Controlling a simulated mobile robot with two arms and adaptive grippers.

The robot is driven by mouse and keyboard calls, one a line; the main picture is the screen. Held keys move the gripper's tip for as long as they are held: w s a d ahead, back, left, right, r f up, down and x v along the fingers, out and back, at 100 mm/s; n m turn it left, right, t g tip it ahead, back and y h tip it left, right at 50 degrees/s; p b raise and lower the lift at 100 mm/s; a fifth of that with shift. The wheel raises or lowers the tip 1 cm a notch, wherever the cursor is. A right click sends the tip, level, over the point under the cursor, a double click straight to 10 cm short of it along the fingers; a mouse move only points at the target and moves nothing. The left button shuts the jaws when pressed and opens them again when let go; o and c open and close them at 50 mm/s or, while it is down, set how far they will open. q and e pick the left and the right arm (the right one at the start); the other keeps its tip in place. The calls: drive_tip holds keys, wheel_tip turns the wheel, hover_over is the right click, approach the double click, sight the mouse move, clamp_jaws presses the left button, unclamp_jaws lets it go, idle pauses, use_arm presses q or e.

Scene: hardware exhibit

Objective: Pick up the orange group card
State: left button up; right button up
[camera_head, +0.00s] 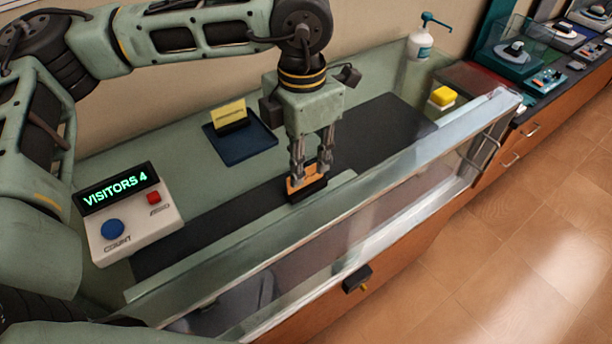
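The orange group card (308,182) stands in a small black holder (310,193) on the dark strip of the counter, near the glass front. My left gripper (311,173) points straight down over it. Its two fingers are spread apart, with the tips at the height of the card. The left finger overlaps the card in the picture and the other is by its right end. I cannot tell whether either finger touches it. My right gripper is not in view.
A visitor counter (131,222) reading "VISITORS 4" stands at left. A yellow card (229,113) sits on a dark blue tray (258,141). A pump bottle (420,44) and yellow block (443,96) are at the back right. A raised glass panel (400,209) edges the counter front.

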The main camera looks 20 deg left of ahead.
sight(306, 169)
use_arm(q)
drive_tip(key=shift+w+d+f+p, duration=0.1)
drive_tip(key=shift+d+f+p, duration=0.05)
drive_tip(key=shift+f+p, duration=0.8)
drive_tip(key=shift+w+f, duration=0.25)
drive_tip(key=shift+f, duration=0.65)
drive_tip(key=shift+w+f+p, duration=0.2)
drive_tip(key=shift+f+p, duration=0.1)
drive_tip(key=shift+f, duration=0.5)
drive_tip(key=shift+s, duration=0.1)
drive_tip(key=shift+c, duration=1.4)
clamp_jaws()
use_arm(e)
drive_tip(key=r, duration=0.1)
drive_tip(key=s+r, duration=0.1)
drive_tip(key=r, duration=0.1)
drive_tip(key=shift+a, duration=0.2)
